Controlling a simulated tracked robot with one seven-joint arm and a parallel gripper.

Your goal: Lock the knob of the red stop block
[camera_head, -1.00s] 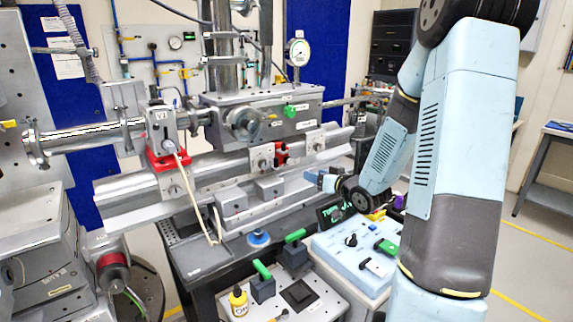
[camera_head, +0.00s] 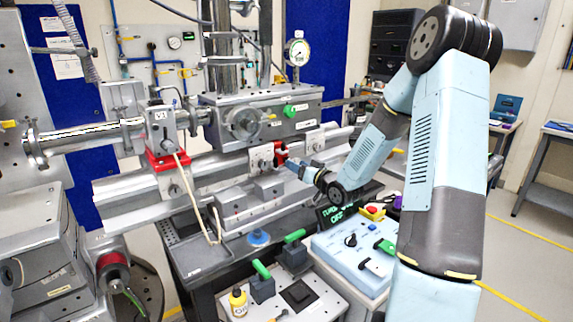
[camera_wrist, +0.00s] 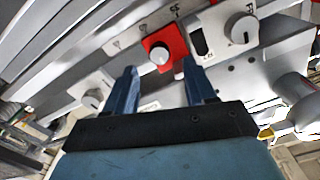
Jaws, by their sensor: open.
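The red stop block (camera_head: 281,154) sits on the front of the grey rail, just past my gripper. In the wrist view the red block (camera_wrist: 174,40) faces me with a round pale knob (camera_wrist: 160,54) on its front. My gripper (camera_head: 292,166) is open and empty, reaching left toward the block. In the wrist view its two blue fingers (camera_wrist: 160,72) point at the block, one to each side of the knob in the picture. I cannot tell whether they touch it. The knob's lock setting is too small to read.
Grey blocks with similar knobs flank the red one, one at the left (camera_wrist: 92,99) and one at the right (camera_wrist: 242,30). Another red block (camera_head: 166,160) sits under the V3 unit. A blue control box (camera_head: 350,255) stands below my arm.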

